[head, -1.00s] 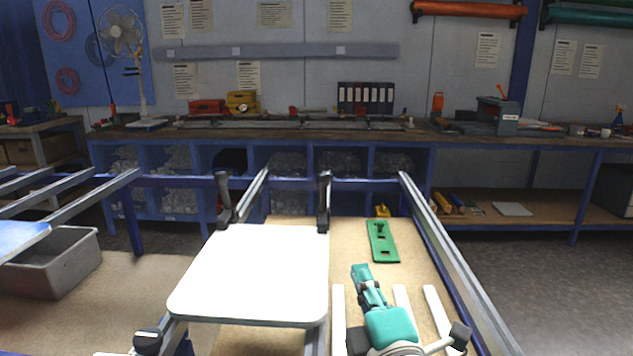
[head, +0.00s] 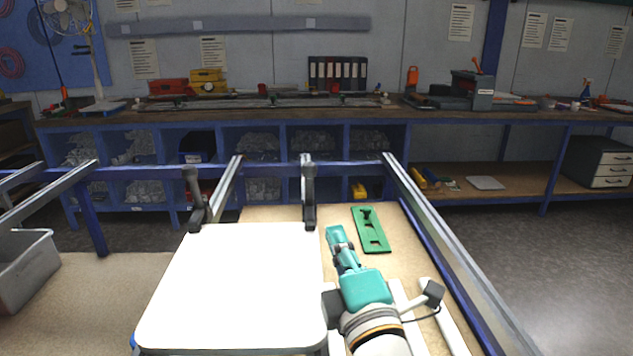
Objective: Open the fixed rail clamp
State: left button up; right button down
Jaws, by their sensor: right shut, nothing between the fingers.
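A white blank sign plate (head: 235,290) lies flat over the rails in front of me. Two black clamps stand at its far edge, one at the left corner (head: 195,205) and one at the right corner (head: 308,195). Both have upright black handles. I cannot tell which one is the fixed rail clamp, nor whether their jaws are tight. My right gripper (head: 337,238), teal, is shut and empty. It is to the right of the plate, nearer to me than the right clamp and apart from it in the picture. My left gripper is out of view.
A green slotted plate (head: 371,230) lies on the tan board just right of my right gripper. Metal rails (head: 440,235) run along both sides. White strips (head: 446,320) lie near my right arm. A grey bin (head: 25,275) is at the left. A long workbench (head: 260,108) stands behind.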

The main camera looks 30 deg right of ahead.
jog(key=p, duration=1)
send_near(312, 176)
jog(key=shift+x, duration=3.5)
